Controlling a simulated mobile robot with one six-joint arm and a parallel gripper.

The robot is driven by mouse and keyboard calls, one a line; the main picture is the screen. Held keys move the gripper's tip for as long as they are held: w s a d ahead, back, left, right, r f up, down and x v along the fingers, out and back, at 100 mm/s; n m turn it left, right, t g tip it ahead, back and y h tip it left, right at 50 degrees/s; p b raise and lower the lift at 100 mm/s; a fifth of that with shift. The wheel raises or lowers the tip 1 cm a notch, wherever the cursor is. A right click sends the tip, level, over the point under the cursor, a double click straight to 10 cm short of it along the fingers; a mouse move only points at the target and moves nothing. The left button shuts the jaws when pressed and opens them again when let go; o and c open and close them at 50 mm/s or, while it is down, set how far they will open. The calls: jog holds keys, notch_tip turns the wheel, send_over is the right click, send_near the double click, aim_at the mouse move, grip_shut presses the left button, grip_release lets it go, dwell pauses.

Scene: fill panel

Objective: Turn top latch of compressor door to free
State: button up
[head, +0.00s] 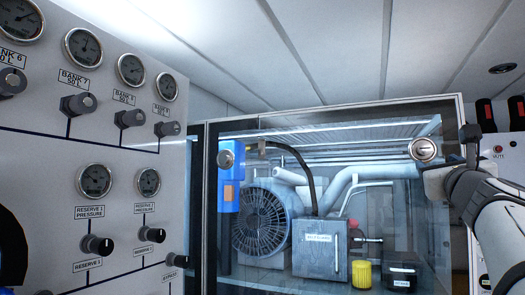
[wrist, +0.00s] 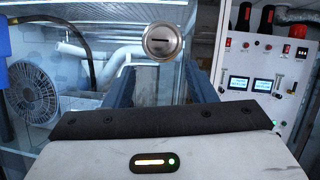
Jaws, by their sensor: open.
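The compressor door (head: 330,108) is a shut glass panel in a thin frame. A round metal latch (head: 424,150) with a nearly level slot sits near its upper right corner. In the wrist view this latch (wrist: 163,42) shows just above centre, beyond the gap between my fingers. My gripper (wrist: 172,78) is open and empty, with a dark finger either side below the latch. It appears apart from the latch; the exact distance is unclear. In the head view my gripper (head: 437,180) is just below the latch, partly hidden by my arm.
Behind the glass are a fan (head: 262,222), pipes, a grey box (head: 318,248) and a yellow canister (head: 361,274). A gauge panel (head: 125,185) with protruding knobs stands at left. A control panel (wrist: 265,75) with screens and red switches stands right of the door.

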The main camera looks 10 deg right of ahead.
aim_at(426, 150)
jog(key=shift+n, duration=0.8)
jog(key=p+x, duration=0.1)
jog(key=x, duration=0.3)
jog(key=r+p+x, duration=0.1)
jog(key=p+x, duration=0.1)
jog(key=x, duration=0.2)
jog(key=shift+s+a+r, duration=0.1)
jog(key=shift+s+r, duration=0.05)
jog(key=shift+c, duration=0.2)
jog(key=c, duration=0.9)
